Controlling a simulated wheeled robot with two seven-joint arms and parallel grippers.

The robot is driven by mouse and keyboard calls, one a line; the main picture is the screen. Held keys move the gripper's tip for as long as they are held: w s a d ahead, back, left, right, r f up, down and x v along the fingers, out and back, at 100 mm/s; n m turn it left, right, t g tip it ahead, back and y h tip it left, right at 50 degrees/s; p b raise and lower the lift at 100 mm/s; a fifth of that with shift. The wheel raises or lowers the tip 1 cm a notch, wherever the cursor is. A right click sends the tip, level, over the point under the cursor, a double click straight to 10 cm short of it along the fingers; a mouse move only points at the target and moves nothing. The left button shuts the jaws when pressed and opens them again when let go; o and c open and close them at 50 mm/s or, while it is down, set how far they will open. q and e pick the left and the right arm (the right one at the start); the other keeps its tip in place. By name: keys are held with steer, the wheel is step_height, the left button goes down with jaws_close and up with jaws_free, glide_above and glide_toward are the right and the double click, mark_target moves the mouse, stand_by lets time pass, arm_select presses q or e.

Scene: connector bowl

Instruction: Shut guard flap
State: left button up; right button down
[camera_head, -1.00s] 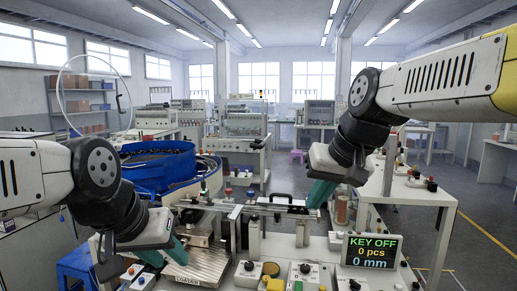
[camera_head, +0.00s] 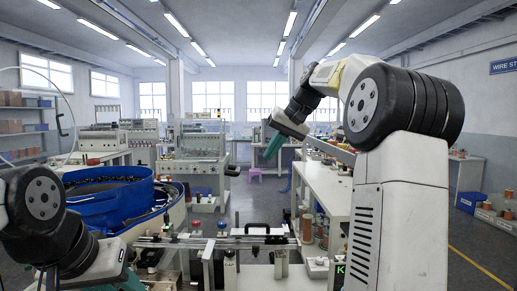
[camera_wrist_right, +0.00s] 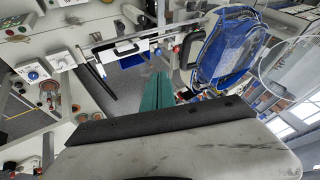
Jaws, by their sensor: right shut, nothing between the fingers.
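A clear round cover with a thin pale rim (camera_head: 62,92) stands raised at the left of the head view, beside the blue bowl (camera_head: 110,203); I take it for the guard flap. In the right wrist view the clear disc (camera_wrist_right: 288,66) stands open next to the blue bowl (camera_wrist_right: 222,45). My right gripper (camera_head: 272,147) is shut and empty, held high right of the bowl, apart from bowl and cover. Its teal fingers show in the wrist view (camera_wrist_right: 156,92). My left gripper (camera_head: 122,264) is low at the bottom left, partly cut off; its jaws are unclear.
A metal rail (camera_head: 215,242) with a black handle (camera_head: 265,229) runs right of the bowl. A white bench (camera_head: 325,185) stands at the right, partly behind my right arm. My right arm hides most of the display. The aisle floor beyond the rail is open.

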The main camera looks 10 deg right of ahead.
steer(key=w+a+f, duration=0.3)
steer(key=a+f, duration=0.2)
steer(key=a, duration=0.1)
steer(key=shift+w+a, duration=0.2)
steer(key=shift+r, duration=0.1)
